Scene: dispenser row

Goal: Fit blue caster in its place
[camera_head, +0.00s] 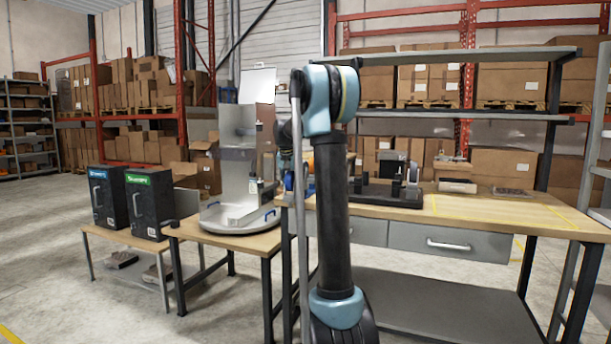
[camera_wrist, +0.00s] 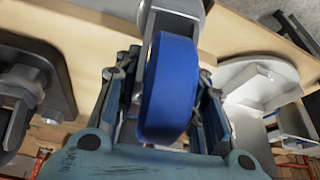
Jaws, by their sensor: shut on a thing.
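The blue caster (camera_wrist: 168,92) has a thick blue wheel and a grey metal fork, and fills the middle of the wrist view. My gripper (camera_wrist: 172,78) is shut on it, with a finger on each side of the wheel. In the head view a small blue patch (camera_head: 289,183) shows just left of my arm, likely the caster; my arm hides most of the gripper there. I cannot tell which spot is the caster's place.
A round-based metal stand (camera_head: 236,216) is on the lower table at left, also in the wrist view (camera_wrist: 245,82). Two black boxes (camera_head: 150,205) stand further left.

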